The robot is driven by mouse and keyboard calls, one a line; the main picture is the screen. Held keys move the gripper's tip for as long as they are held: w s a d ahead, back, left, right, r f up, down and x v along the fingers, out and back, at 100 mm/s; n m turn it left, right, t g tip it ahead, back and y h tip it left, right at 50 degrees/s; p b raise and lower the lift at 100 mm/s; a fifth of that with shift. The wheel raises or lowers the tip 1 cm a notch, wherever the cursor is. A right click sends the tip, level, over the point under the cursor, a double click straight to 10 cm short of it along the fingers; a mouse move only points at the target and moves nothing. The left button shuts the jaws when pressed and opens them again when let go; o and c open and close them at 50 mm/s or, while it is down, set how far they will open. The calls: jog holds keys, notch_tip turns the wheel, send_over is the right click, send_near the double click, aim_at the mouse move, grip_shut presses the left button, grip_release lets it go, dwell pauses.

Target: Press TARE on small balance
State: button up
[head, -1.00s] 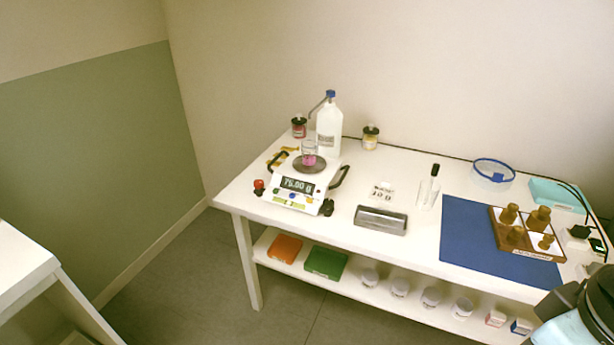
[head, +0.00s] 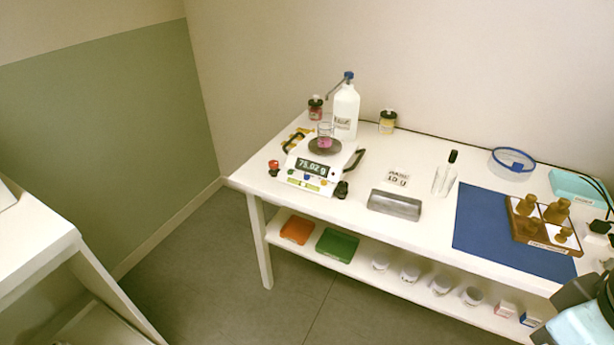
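The small balance (head: 318,176) stands on the left part of the white table, with a display (head: 313,168) that reads about 75.02 g. Small coloured buttons sit on its front panel below the display; their labels are too small to read. A glass beaker with pink liquid (head: 325,142) stands on its dark round pan. My gripper is not in view; only a part of my arm shows at the lower right corner.
A white wash bottle (head: 345,109) stands behind the balance, with small jars on either side. The floor in front is clear.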

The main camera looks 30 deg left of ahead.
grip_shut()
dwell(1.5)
